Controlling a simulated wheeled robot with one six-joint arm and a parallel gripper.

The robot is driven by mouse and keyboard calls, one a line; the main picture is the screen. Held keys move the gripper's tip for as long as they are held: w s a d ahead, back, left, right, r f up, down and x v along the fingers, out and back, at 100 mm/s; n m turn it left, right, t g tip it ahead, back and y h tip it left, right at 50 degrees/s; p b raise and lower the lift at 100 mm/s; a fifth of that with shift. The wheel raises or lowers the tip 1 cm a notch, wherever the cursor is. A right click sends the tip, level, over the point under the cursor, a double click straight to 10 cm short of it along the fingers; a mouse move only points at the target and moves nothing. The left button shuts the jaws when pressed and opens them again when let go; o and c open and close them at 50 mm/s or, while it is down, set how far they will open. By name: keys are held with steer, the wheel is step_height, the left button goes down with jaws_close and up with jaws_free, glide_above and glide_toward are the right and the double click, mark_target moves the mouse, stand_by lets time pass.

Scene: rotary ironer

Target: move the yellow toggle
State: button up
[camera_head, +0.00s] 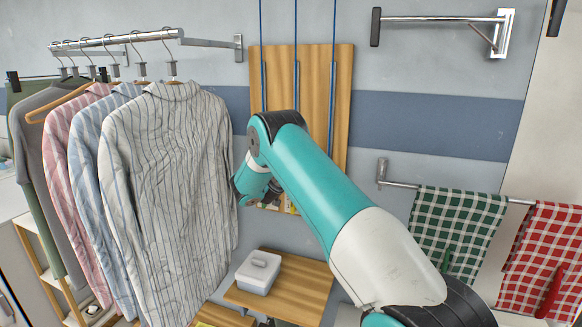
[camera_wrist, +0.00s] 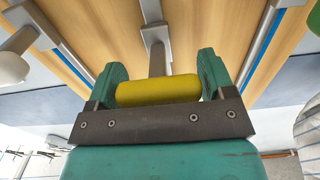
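The yellow toggle (camera_wrist: 158,90) is a short rounded bar on a grey stem, in front of a wooden panel (camera_head: 341,85). In the wrist view it lies crosswise between the two teal fingers of my gripper (camera_wrist: 162,82). The fingers are wide apart, one by each end of the bar. A slim gap seems to show at the right end; contact at the left end cannot be told. In the head view my arm hides the toggle and most of the gripper, at the panel's lower part.
The panel has several grey-and-blue upright rails; a pale knob (camera_wrist: 12,68) sits left of the toggle in the wrist view. Hanging shirts (camera_head: 175,180) are close left of my arm. A wooden shelf (camera_head: 305,290) with a white box (camera_head: 258,273) is below. Checked towels (camera_head: 455,230) hang right.

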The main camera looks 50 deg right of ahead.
steer(key=c, duration=0.9)
steer(key=shift+o, duration=0.2)
step_height(320, 180, down, 5)
steer(key=b, duration=0.6)
steer(key=o, duration=1.3)
steer(key=b+v, duration=0.8)
steer(key=v, duration=0.9)
steer(key=shift+s+a, duration=0.15)
steer(key=shift+a, duration=0.1)
